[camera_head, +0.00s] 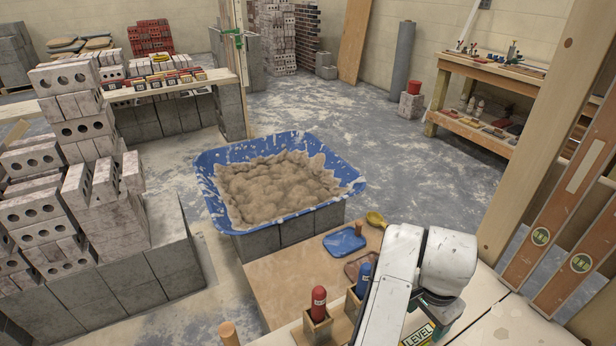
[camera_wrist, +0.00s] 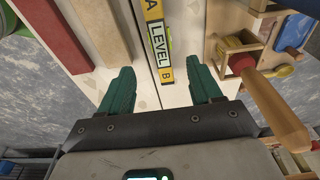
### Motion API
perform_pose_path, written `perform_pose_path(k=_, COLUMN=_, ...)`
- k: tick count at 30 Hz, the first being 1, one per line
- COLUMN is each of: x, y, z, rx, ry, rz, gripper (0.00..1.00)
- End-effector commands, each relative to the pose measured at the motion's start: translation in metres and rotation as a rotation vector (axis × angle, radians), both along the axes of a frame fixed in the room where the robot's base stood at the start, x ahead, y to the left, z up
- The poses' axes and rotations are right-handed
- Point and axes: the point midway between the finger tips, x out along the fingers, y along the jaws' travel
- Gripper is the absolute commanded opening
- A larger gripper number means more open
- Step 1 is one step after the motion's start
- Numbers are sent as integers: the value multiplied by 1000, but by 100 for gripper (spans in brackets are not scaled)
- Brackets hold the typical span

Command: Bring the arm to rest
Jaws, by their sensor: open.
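My gripper (camera_wrist: 165,77) is open in the wrist view, with its two green fingers spread apart and nothing held between them. A yellow-and-white strip marked LEVEL (camera_wrist: 158,42) lies on the pale board beyond the fingers; its near end shows in the gap between them. I cannot tell how far below the fingers it is. The same strip (camera_head: 418,335) shows in the head view under my white arm, which is bent over the front right of the bench. The fingers are mostly hidden there.
A blue tub of mortar (camera_head: 212,197) stands on grey blocks beyond the bench. A blue tray (camera_head: 344,242) and a yellow scoop (camera_head: 376,219) lie near. Stacked bricks (camera_head: 90,200) fill the left.

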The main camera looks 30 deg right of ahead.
Motion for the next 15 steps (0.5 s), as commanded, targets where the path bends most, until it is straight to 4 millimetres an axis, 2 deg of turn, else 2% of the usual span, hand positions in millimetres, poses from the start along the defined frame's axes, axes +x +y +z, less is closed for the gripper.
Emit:
perform_pose_path(k=4, x=0, y=-11, z=7, rx=-32, ry=-10, rz=28, gripper=64)
perform_pose_path(k=8, x=1, y=-41, z=28, rx=-137, ry=-34, rz=141, gripper=64)
perform_pose_path(k=12, x=-1, y=-68, z=49, rx=-269, ry=-31, rz=368, gripper=64)
perform_pose_path(k=15, x=-8, y=-71, z=53, rx=-326, ry=-5, rz=553, gripper=64)
